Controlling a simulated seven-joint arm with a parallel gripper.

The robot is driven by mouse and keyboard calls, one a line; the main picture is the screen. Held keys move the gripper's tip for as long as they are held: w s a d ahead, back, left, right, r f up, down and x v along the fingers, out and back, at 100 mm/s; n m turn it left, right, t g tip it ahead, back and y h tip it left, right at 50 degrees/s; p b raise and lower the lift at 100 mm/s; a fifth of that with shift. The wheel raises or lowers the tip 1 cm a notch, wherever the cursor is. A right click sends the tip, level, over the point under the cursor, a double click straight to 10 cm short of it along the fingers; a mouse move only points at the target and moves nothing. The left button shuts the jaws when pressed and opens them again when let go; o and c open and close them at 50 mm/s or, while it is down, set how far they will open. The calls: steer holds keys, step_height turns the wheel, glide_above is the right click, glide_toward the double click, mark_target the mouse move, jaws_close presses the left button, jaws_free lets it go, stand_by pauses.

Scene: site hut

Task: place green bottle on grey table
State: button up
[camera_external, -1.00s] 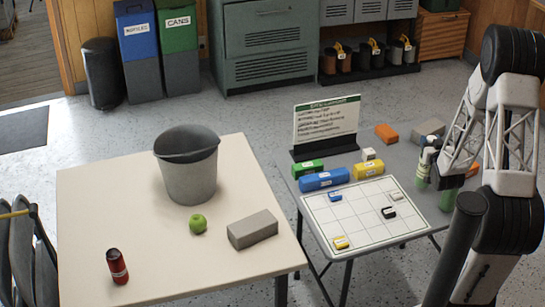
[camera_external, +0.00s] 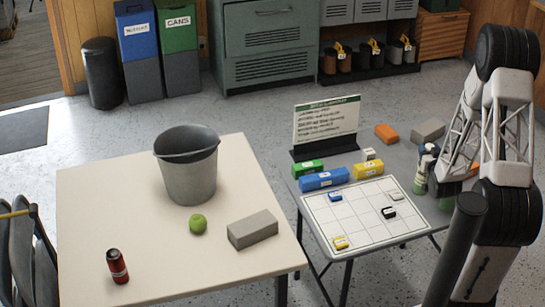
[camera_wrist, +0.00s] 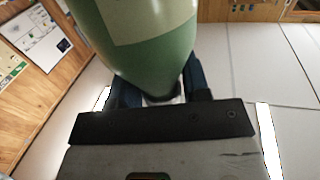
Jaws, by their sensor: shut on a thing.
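A green bottle (camera_external: 420,182) shows at the right of the external view, at the grey table (camera_external: 394,158). My gripper (camera_external: 427,160) is there at its upper part, partly hiding it. In the wrist view the green bottle (camera_wrist: 150,40) with a pale label fills the top, and my gripper (camera_wrist: 155,95) is shut on its narrow end. I cannot tell whether the bottle's base touches the table.
The grey table also holds a gridded board (camera_external: 345,222), a standing sign (camera_external: 327,121), a blue block (camera_external: 324,180), a yellow block (camera_external: 369,171) and an orange block (camera_external: 386,133). A cream table (camera_external: 100,210) at left bears a bucket (camera_external: 190,175).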

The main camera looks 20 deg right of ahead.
stand_by(0.3)
steer(key=o, duration=1.2)
steer(key=shift+c, duration=0.2)
steer(key=v, duration=1.2)
